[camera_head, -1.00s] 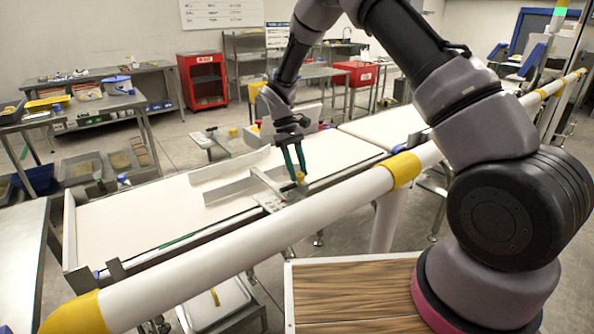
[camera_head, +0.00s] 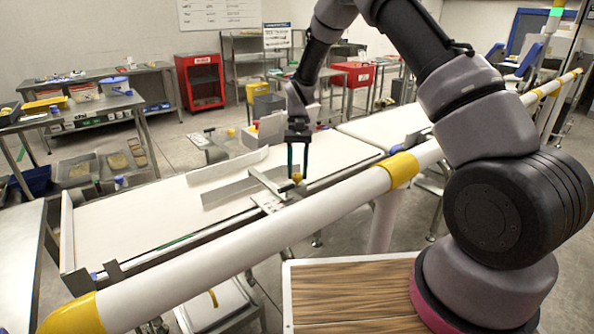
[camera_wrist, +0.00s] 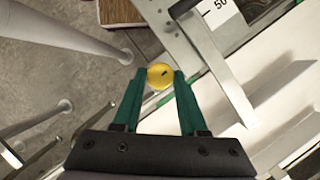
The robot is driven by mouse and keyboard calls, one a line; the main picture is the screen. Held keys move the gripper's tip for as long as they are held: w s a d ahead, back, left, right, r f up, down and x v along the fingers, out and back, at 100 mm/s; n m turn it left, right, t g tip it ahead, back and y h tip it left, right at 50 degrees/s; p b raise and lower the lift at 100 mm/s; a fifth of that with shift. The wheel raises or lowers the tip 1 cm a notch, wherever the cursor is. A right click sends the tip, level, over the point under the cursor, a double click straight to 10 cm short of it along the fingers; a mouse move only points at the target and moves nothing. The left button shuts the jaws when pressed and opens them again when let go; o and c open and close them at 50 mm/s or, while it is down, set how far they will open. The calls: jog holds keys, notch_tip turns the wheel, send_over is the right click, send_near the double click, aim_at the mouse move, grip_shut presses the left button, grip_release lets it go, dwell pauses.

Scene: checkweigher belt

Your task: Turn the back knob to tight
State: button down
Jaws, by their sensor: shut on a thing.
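A yellow knob (camera_head: 297,178) sits on a bracket at the near edge of the belt. In the wrist view the knob (camera_wrist: 160,77) shows a short dark mark on its face. My gripper (camera_head: 298,176) points down with its green fingers on either side of this knob. In the wrist view its fingertips (camera_wrist: 162,75) close on the knob from both sides. A second, smaller yellow spot, possibly another knob (camera_head: 231,132), shows on the far side of the belt. I cannot tell from the frames how tight the held knob is.
A metal guide rail (camera_head: 240,188) lies over the white belt (camera_head: 140,215). A white scale plate marked 50 (camera_wrist: 217,12) is beside the knob. A thick white rail with yellow bands (camera_head: 250,245) runs between my base and the belt.

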jog(key=shift+m, duration=0.4)
jog(key=shift+c, duration=2.2)
grip_release()
jog(key=v, duration=1)
jog(key=shift+d+r, duration=0.2)
jog(key=shift+r, duration=0.2)
